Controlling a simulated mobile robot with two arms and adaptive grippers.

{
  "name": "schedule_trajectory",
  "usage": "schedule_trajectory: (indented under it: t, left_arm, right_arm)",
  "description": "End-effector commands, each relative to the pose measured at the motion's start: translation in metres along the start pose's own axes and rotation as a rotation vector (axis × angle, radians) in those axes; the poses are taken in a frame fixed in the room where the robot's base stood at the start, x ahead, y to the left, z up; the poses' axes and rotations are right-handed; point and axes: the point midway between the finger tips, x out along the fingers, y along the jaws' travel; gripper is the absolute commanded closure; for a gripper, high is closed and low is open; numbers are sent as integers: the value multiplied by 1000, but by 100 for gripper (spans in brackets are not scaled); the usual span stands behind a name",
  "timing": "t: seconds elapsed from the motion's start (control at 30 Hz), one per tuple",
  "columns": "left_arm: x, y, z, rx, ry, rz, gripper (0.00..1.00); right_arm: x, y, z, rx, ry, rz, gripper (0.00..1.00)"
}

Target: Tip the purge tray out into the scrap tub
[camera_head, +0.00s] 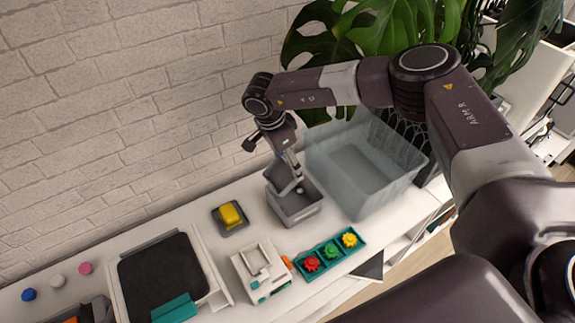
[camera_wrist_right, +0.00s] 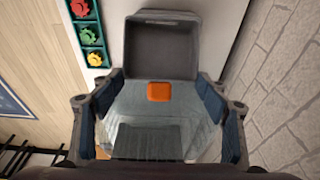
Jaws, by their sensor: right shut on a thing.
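The scrap tub appears to be the large clear bin (camera_head: 362,172), just right of the grey box. My right gripper is shut on the tray, its fingers set wide apart; the exact contact is hard to see. A small orange block (camera_wrist_right: 160,91) shows between the fingers in the right wrist view. My left gripper is not in view.
A teal tray (camera_head: 318,267) with red, green and yellow gears lies in front. A yellow block (camera_head: 230,214) sits in a small grey holder to the left. A white device (camera_head: 258,268) stands at the front. A brick wall (camera_head: 130,110) and a leafy plant (camera_head: 345,50) are behind.

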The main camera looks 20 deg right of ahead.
Motion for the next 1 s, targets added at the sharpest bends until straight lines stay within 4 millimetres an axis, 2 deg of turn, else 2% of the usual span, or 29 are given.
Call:
schedule_trajectory:
  t: [0.13,0.4,0.6,1.0]
  left_arm:
    - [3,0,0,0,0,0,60]
    - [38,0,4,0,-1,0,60]
    - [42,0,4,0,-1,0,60]
    - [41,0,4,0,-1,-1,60]
  right_arm:
    - [-7,1,-6,14,-215,0,56]
    - [-18,0,-6,10,-577,1,56]
    - [-28,0,-7,3,-655,0,56]
    - [-29,0,-7,3,-651,2,56]
